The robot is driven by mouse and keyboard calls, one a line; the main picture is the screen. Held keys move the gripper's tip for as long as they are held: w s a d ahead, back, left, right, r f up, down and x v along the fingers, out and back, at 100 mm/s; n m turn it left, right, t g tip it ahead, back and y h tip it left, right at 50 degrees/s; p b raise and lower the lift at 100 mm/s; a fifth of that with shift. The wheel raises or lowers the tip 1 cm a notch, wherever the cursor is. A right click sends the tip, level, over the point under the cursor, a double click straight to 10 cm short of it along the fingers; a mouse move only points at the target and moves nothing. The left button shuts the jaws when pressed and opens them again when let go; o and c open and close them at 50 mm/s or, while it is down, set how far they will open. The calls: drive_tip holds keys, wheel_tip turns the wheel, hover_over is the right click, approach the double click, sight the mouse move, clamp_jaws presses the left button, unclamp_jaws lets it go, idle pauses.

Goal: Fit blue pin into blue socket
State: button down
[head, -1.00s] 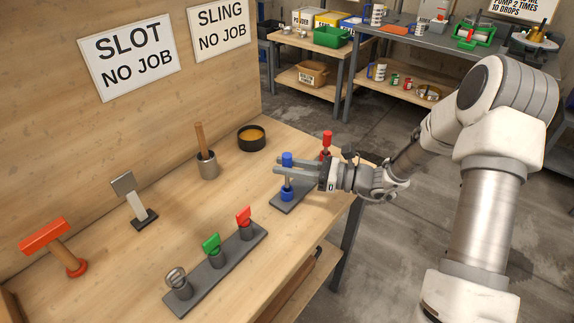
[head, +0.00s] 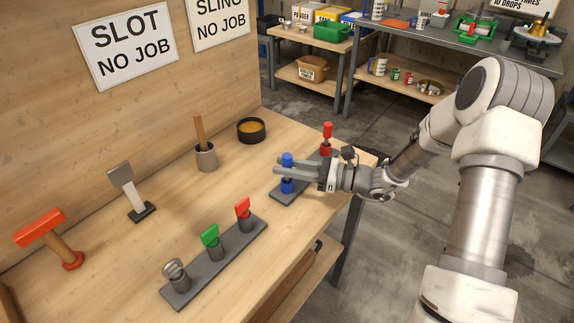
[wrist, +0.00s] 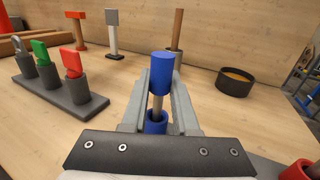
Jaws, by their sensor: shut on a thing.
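The blue pin (head: 287,159) stands upright between the fingers of my gripper (head: 280,167), which is shut on it. In the wrist view the pin's blue head (wrist: 162,73) rises above the fingers, with its grey shaft below. The blue socket (head: 287,186) is directly under the pin, on a dark grey base. It also shows in the wrist view (wrist: 155,126), where the shaft's lower end lines up with its mouth. I cannot tell how deep the shaft is in the socket.
A red pin in a socket (head: 327,138) stands behind, on the same base. A grey rack (head: 190,285) holds several coloured pieces in front. A grey cup with a wooden handle (head: 205,158) and a black bowl (head: 251,131) stand farther back.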

drive_tip(key=shift+f, duration=0.45)
drive_tip(key=c, duration=0.6)
unclamp_jaws()
drive_tip(key=v, duration=1.7)
drive_tip(key=shift+d+p, duration=0.2)
drive_tip(key=shift+p, duration=0.1)
drive_tip(key=s+a+r+n+g+h+p, duration=0.3)
drive_tip(key=s+a+r+n+g+h, duration=0.35)
drive_tip(key=s+r+n+h, duration=0.4)
drive_tip(key=s+d+r+n+t+h+p, duration=0.3)
drive_tip(key=s+r+n+t+h, duration=0.4)
drive_tip(key=s+r+n, duration=0.3)
wheel_tip(320, 180, up, 3)
drive_tip(key=shift+s+d+f+t+p, duration=0.15)
drive_tip(key=shift+d+t+p, duration=0.2)
drive_tip(key=shift+d, duration=0.1)
